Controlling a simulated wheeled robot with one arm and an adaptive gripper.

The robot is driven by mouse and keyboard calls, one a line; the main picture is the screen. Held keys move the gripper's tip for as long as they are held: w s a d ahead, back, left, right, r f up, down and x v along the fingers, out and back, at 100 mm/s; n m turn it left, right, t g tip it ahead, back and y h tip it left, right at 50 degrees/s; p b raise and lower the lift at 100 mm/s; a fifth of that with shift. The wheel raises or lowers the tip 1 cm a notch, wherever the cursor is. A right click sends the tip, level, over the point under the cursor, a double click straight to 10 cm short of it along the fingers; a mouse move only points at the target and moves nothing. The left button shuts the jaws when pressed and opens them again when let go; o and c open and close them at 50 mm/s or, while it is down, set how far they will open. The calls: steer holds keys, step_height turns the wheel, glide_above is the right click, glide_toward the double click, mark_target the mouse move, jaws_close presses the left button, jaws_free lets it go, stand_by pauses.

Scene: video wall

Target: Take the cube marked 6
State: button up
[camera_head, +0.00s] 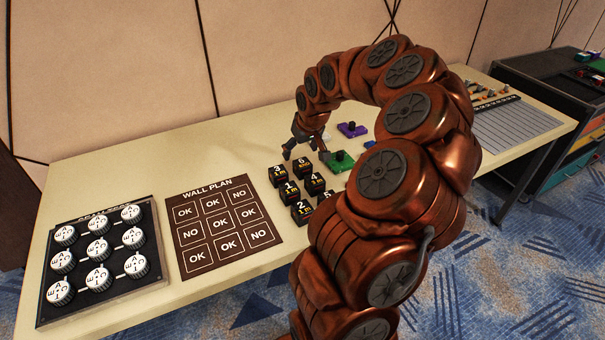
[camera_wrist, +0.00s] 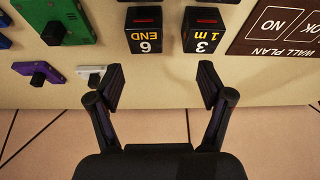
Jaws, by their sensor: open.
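The cube marked 6 (camera_head: 303,167) is small and black with a dark top and stands in the back row of a cluster of numbered cubes on the table. In the wrist view the cube marked 6 (camera_wrist: 145,32) shows upside down with "END" on its face, ahead of my gripper's left finger. The cube marked 3 (camera_wrist: 204,30) stands close beside it, ahead of the right finger. My gripper (camera_wrist: 160,88) is open and empty, and its fingertips are apart from both cubes. In the head view my gripper (camera_head: 306,150) hangs behind the cluster, close to the cube marked 6.
Cubes marked 1 (camera_head: 289,193), 4 (camera_head: 314,184) and 2 (camera_head: 301,211) stand close in front. A green block (camera_head: 340,161) and a purple block (camera_head: 352,129) lie to the right. The wall plan (camera_head: 222,223) and a knob panel (camera_head: 98,258) lie left. The wall is behind.

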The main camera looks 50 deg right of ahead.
mark_target(303, 163)
steer(key=shift+d+f, duration=0.65)
steer(key=shift+d, duration=0.1)
steer(key=shift+x, duration=0.9)
steer(key=shift+s+p+x, duration=0.15)
steer(key=shift+p+x, duration=0.25)
steer(key=shift+x, duration=0.95)
steer(key=shift+s+p+x, duration=0.2)
steer(key=shift+p+x, duration=0.2)
steer(key=shift+x, duration=0.95)
steer(key=shift+d, duration=0.2)
steer(key=c, duration=1.3)
